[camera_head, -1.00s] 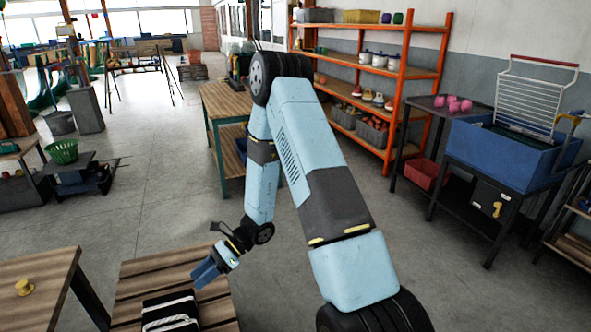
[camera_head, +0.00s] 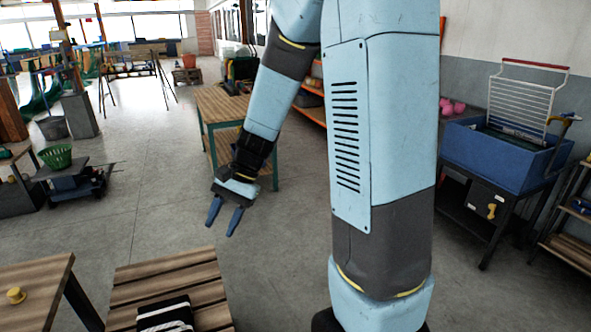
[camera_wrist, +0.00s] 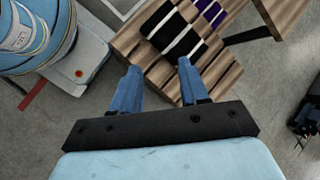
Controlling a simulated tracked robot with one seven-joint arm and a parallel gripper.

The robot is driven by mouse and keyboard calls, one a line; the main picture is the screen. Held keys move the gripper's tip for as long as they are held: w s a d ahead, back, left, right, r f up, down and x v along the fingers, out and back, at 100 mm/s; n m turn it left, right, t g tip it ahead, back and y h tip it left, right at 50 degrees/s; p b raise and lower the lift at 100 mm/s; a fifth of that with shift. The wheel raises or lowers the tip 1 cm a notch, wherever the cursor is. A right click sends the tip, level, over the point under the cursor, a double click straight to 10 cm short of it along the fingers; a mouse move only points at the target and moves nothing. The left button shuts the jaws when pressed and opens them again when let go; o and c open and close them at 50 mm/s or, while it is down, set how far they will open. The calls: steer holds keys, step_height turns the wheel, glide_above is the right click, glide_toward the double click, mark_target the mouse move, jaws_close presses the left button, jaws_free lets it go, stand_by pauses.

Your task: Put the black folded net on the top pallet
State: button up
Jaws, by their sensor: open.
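The black folded net (camera_head: 165,315) with white rope bands lies on a slatted wooden pallet top (camera_head: 170,270) at the bottom left of the head view; its near part is cut off by the frame. In the wrist view the black net (camera_wrist: 172,27) lies flat on the slats (camera_wrist: 216,74), past my fingertips. My gripper (camera_head: 222,229) is open and empty, raised above and beyond the pallet's far edge in the head view. In the wrist view my gripper (camera_wrist: 158,66) has its fingers spread, with bare floor and slats between them, apart from the net.
A dark purple bundle (camera_wrist: 209,12) lies beside the black net. A wooden table (camera_head: 40,285) with a yellow knob stands left of the pallet. A green-legged workbench (camera_head: 225,105) stands beyond my gripper. Open floor (camera_head: 140,190) lies between.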

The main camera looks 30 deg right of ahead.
steer(key=s+d+r+n+t+h, duration=0.3)
steer(key=s+d+r, duration=0.2)
steer(key=s+r, duration=0.2)
steer(key=s+d+r+n+t+h, duration=0.3)
steer(key=s+d+r, duration=0.3)
steer(key=r, duration=0.3)
steer(key=shift+s+d+r+n+t+h, duration=0.3)
steer(key=shift+s+r+n+t, duration=0.15)
steer(key=shift+n+t, duration=0.3)
